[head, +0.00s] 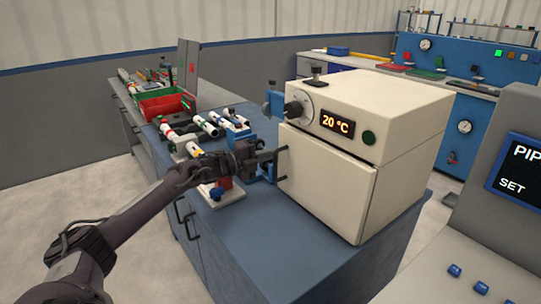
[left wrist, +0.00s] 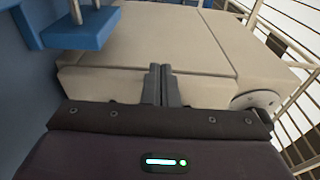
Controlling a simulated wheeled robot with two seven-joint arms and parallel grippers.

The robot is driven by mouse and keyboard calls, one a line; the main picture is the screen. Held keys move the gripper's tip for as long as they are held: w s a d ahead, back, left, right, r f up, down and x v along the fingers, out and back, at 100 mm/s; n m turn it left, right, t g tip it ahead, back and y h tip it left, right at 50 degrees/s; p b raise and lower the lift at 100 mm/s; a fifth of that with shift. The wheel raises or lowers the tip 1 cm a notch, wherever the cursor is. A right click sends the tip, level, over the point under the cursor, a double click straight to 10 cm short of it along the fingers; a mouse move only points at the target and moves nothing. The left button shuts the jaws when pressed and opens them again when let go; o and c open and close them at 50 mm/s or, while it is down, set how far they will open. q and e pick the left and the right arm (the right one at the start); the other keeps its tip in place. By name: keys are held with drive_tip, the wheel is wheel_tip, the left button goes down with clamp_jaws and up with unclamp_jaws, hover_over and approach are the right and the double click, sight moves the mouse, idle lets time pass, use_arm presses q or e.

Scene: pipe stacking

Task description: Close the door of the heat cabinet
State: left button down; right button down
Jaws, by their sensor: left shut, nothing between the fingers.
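The cream heat cabinet (head: 400,112) stands on a blue bench in the middle of the head view. Its door (head: 325,185) lies flat or nearly flat against the front; a thin dark line runs along its top edge, and I cannot tell whether it is fully shut. The dark door handle (head: 282,163) is at the door's left side. My left gripper (head: 274,155) is shut and empty, its tips close to the handle side. In the left wrist view, the shut fingers (left wrist: 164,84) are in front of the cream cabinet (left wrist: 110,82); contact is unclear. My right gripper is out of view.
The cabinet carries a dial (head: 298,108), a 20 °C display (head: 338,122) and a green button. Blue fixtures and several white pipes (head: 205,124) lie left of it, near a red bin (head: 165,103). A console (head: 500,215) stands at the right.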

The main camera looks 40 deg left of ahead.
use_arm(q)
drive_tip(key=shift+s+a, duration=0.1)
drive_tip(key=shift+s, duration=0.05)
